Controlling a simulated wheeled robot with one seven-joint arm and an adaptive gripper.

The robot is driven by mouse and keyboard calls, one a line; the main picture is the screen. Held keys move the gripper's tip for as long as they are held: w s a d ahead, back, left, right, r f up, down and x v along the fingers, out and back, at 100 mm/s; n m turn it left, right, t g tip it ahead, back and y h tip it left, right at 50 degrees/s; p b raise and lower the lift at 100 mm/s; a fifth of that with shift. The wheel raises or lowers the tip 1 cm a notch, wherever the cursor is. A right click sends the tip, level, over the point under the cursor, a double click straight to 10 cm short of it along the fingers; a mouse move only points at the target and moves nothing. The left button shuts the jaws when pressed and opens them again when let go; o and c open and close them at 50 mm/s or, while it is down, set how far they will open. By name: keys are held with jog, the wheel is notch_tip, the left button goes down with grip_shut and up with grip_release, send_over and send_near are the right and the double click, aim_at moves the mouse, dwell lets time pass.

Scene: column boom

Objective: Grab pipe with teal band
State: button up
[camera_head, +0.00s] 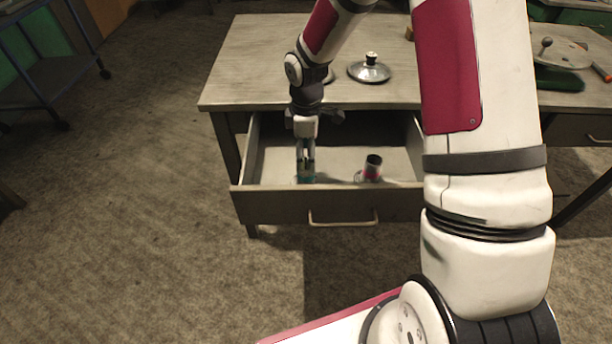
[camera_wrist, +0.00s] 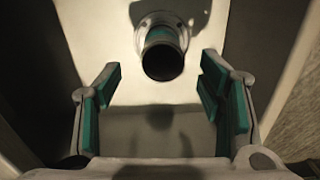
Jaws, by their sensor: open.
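The pipe with teal band (camera_wrist: 163,37) stands in the open drawer, its dark round mouth facing the wrist camera and a flange at its base. My gripper (camera_wrist: 160,95) is open in the wrist view, with teal pads on both fingers. The pipe shows beyond the fingertips, roughly centred between them, and nothing is clamped. In the head view my gripper (camera_head: 306,167) points down into the left part of the drawer. A teal patch shows at its fingertips there; I cannot tell pipe from pads.
The drawer (camera_head: 275,205) is pulled out from the desk (camera_head: 250,60). A pipe with a red band (camera_head: 372,169) stands to the right in the drawer. A dark grey item lies at the drawer's back, partly hidden.

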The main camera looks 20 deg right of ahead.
aim_at(306, 162)
notch_tip(306, 162, down, 5)
jog(key=shift+s+r, duration=0.1)
jog(key=shift+s, duration=0.05)
grip_shut()
